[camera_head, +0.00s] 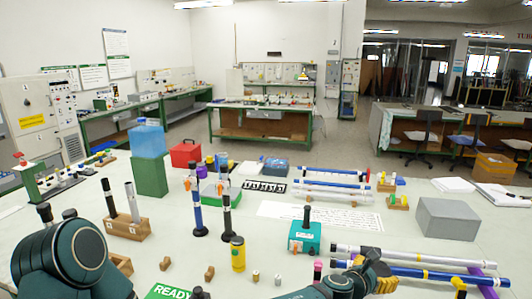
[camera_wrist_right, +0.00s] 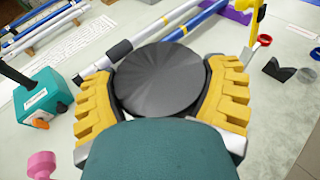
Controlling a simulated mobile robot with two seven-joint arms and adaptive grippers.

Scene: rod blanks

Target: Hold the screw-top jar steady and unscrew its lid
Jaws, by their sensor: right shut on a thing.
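In the right wrist view a dark grey round lid (camera_wrist_right: 158,78) with a ribbed-looking top lies between the yellow fingers of my right gripper (camera_wrist_right: 160,92). The fingers touch it on both sides, and the gripper is shut on it. The jar body under the lid is hidden. In the head view my right gripper (camera_head: 378,272) is low, right of centre, over the near part of the table; the lid cannot be made out clearly there. Part of my left arm shows at lower left, but its gripper is not in view.
Long rods (camera_head: 410,257) lie close beside my right gripper. A teal box with a dark handle (camera_head: 305,238) stands behind it, left. A yellow cylinder (camera_head: 238,255), a wooden block with rods (camera_head: 127,228) and a grey box (camera_head: 447,220) stand on the table.

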